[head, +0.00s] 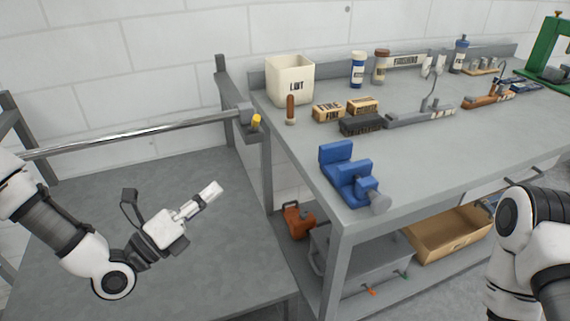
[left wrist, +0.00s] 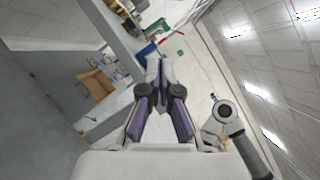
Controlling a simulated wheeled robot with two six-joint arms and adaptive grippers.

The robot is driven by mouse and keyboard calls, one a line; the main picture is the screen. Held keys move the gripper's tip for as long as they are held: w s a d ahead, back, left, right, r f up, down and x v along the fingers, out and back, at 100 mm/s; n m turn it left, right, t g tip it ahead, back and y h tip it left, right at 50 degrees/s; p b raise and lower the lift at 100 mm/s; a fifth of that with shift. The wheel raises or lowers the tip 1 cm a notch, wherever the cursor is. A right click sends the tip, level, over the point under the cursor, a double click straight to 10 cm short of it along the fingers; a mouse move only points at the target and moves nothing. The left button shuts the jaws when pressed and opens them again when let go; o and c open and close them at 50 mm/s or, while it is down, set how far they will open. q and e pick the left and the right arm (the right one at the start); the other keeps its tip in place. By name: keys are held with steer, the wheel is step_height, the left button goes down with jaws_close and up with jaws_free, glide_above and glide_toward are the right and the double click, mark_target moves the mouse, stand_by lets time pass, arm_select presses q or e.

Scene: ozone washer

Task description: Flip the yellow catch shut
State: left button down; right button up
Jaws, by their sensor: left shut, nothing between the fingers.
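The yellow catch (head: 256,121) is a small yellow piece on a grey bracket (head: 246,114) at the right end of a shiny metal bar (head: 140,136). It sticks up beside the bracket, and it is too small to tell its exact angle. My left gripper (head: 215,189) is below and left of the catch, clearly apart from it, pointing up and right over the grey table. Its fingers are shut and empty; they also show closed in the left wrist view (left wrist: 163,65), where I cannot make out the catch. My right gripper is out of view.
The grey workbench (head: 270,108) stands right of the catch, with a white bin (head: 290,80), a brown-handled tool (head: 291,107), brushes and a blue vise (head: 350,175) on it. The lower grey table (head: 130,195) is bare. A cardboard box (head: 450,236) sits on the shelf below.

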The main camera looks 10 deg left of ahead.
arm_select(q)
steer(key=a+t, duration=0.2)
glide_toward(253, 123)
steer(key=shift+n, duration=0.4)
steer(key=x, duration=0.7)
steer(key=shift+w+d+p, duration=0.1)
steer(key=shift+p, duration=0.3)
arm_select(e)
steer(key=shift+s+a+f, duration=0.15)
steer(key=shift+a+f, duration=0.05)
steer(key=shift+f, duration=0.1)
